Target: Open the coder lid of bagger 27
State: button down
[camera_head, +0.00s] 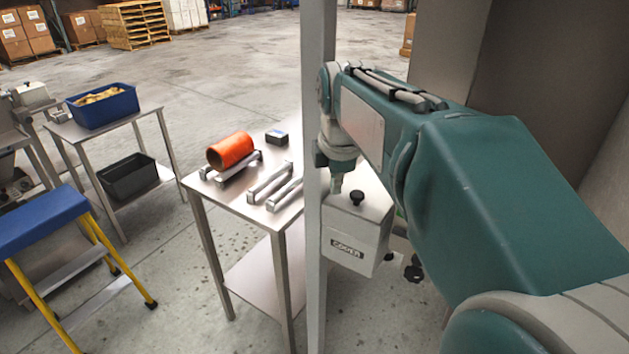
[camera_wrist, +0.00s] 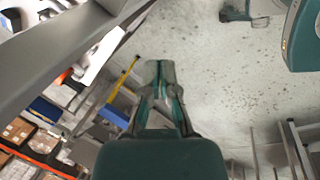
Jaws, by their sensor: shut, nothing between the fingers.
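The coder (camera_head: 352,235) is a pale box with a dark label reading "CODER", right of the grey post in the head view. Its lid carries a black knob (camera_head: 357,197) on top and looks closed. My gripper (camera_head: 336,188) points down at the top of the box, left of the knob; I cannot tell whether it touches the lid. In the wrist view my gripper (camera_wrist: 159,70) is shut with nothing between its fingers, with floor behind it. No bagger number is readable. My arm and the post hide part of the coder's surroundings.
A grey upright post (camera_head: 316,270) stands just left of the coder. A steel table (camera_head: 235,198) beyond it holds an orange roll (camera_head: 231,150) and metal bars. A blue-topped step stool (camera_head: 40,222) and blue bin (camera_head: 103,107) are at left. Open floor lies behind.

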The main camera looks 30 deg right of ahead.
aim_at(350, 208)
jog(key=w+d+f+n+g, duration=0.1)
jog(key=w+d+n, duration=0.2)
jog(key=d+n, duration=0.35)
jog(key=shift+n+h, duration=0.4)
jog(key=shift+n, duration=0.55)
jog(key=x, duration=0.6)
jog(key=a+x, duration=0.1)
jog(key=x, duration=0.3)
jog(key=shift+w+a+f, duration=0.1)
jog(key=shift+w, duration=0.1)
jog(key=shift+w, duration=0.1)
jog(key=shift+r, duration=0.25)
jog(key=shift+r+y, duration=0.25)
jog(key=shift+y, duration=0.05)
jog(key=shift+r, duration=0.15)
jog(key=shift+r+g, duration=0.1)
jog(key=shift+g, duration=0.2)
